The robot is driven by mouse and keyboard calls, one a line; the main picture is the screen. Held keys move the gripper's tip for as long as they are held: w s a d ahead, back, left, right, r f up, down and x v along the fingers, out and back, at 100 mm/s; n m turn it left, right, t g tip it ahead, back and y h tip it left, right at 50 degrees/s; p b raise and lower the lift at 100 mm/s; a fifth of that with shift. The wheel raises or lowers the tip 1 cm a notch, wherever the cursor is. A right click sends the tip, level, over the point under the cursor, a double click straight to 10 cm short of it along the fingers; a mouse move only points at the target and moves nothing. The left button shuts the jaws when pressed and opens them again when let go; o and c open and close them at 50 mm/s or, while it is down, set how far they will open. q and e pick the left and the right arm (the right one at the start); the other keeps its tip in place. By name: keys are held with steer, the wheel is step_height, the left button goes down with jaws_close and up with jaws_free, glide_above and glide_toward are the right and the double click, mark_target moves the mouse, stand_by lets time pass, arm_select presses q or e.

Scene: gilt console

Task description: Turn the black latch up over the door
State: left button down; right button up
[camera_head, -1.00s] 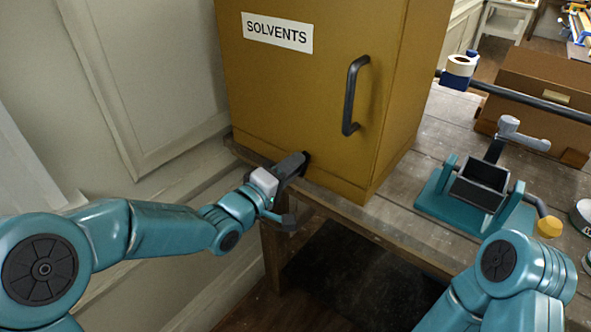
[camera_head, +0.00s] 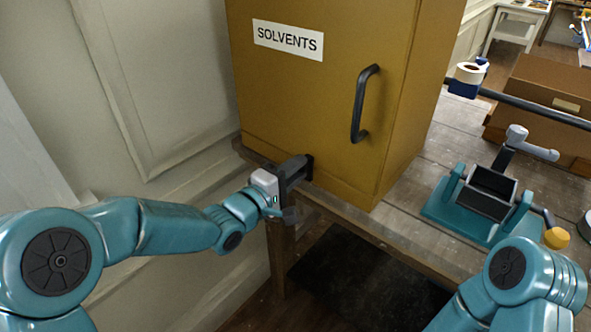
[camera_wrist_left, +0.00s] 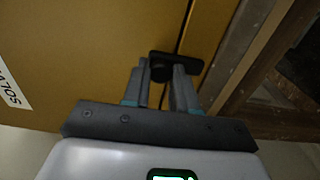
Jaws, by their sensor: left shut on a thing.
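The tan cabinet door (camera_head: 310,100) is closed and has a white SOLVENTS label and a dark handle (camera_head: 364,103). The black latch (camera_wrist_left: 176,61) is at the door's bottom edge. In the left wrist view it is a short dark bar lying across the seam between the door and the strip beside it. My left gripper (camera_head: 297,171) reaches the door's lower left area. In the wrist view its two fingers (camera_wrist_left: 165,82) are shut on the latch. In the head view the gripper mostly hides the latch. My right gripper is out of view; only its arm shows.
The cabinet stands on a wooden bench (camera_head: 425,190). A teal stand with a dark box (camera_head: 490,190) is right of the cabinet, beside my right arm. A panelled wall is at left.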

arm_select(q)
steer(key=c, duration=0.9)
jaws_free()
steer(key=b+v, duration=0.1)
steer(key=v, duration=1.5)
steer(key=shift+s+a+r, duration=0.1)
steer(key=shift+s+a, duration=0.05)
steer(key=s+d+f+n+g+y+p, duration=0.1)
steer(key=s+f+g+y+p, duration=0.15)
steer(key=f, duration=0.85)
steer(key=s+d+f+n+g+y+p, duration=0.15)
steer(key=f+g, duration=0.25)
steer(key=f, duration=0.7)
steer(key=s+f+m+g+y+p, duration=0.1)
steer(key=s+f+m+g+y, duration=0.1)
steer(key=s+f+m+g, duration=0.5)
steer(key=s+a+f+m, duration=0.1)
steer(key=s+f+m, duration=0.3)
steer(key=s, duration=0.4)
steer(key=shift+s+f+g+y, duration=0.2)
steer(key=shift+f+g+y, duration=0.1)
steer(key=shift+f+g, duration=0.1)
